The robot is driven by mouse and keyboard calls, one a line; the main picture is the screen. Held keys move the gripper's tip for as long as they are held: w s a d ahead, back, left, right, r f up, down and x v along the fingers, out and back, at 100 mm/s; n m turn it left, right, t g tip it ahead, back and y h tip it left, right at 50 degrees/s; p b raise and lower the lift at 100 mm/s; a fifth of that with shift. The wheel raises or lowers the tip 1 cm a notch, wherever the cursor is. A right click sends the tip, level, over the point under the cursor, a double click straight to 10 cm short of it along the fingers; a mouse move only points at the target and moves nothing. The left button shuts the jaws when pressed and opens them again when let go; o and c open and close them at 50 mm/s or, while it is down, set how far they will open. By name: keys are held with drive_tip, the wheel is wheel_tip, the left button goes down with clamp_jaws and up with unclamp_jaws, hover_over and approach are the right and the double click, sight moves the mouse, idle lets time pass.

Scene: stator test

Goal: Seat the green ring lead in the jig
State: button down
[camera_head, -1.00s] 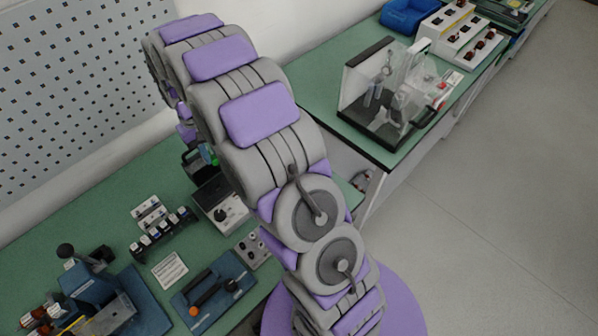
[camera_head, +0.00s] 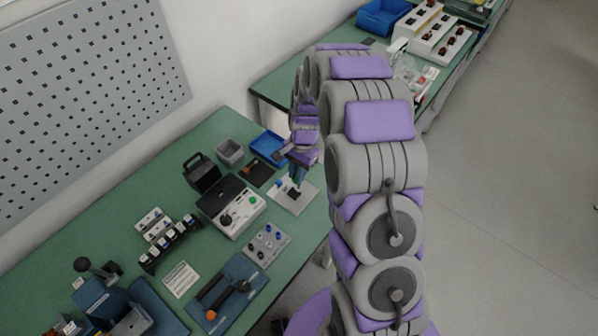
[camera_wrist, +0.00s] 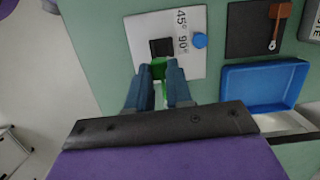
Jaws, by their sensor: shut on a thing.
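My gripper (camera_wrist: 160,84) is shut on the green ring lead (camera_wrist: 158,69), whose green part shows between the dark blue fingertips in the wrist view. Its ring end is not clearly seen. The jig (camera_wrist: 196,63) is a white plate marked 45° and 90°, with a black square block (camera_wrist: 162,46) and a blue knob (camera_wrist: 200,40). The fingertips are over the plate's edge area, close beside the black block in the picture; I cannot tell whether the lead touches it. In the head view, my gripper (camera_head: 298,168) points down over the white plate (camera_head: 284,203).
A blue tray (camera_wrist: 262,88) and a dark mat (camera_wrist: 245,32) with an orange-brown tool lie right of the jig in the wrist view. In the head view, a control box (camera_head: 232,212), a grey bin (camera_head: 230,150) and a black handled case (camera_head: 201,173) stand left of it.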

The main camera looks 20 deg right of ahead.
drive_tip(key=shift+a+f+b, duration=0.35)
drive_tip(key=shift+f+b, duration=0.1)
drive_tip(key=shift+f, duration=0.45)
wheel_tip(320, 180, down, 2)
drive_tip(key=shift+d+f+b, duration=0.1)
drive_tip(key=shift+f+b, duration=0.15)
drive_tip(key=shift+b, duration=0.45)
drive_tip(key=shift+d+r, duration=0.1)
drive_tip(key=shift+s, duration=0.1)
drive_tip(key=shift+f+p, duration=1.05)
drive_tip(key=shift+p, duration=0.35)
idle(0.4)
drive_tip(key=c, duration=0.9)
unclamp_jaws()
drive_tip(key=shift+c, duration=0.2)
wheel_tip(320, 180, up, 17)
drive_tip(key=w+d+p, duration=0.2)
drive_tip(key=shift+d+p, duration=0.3)
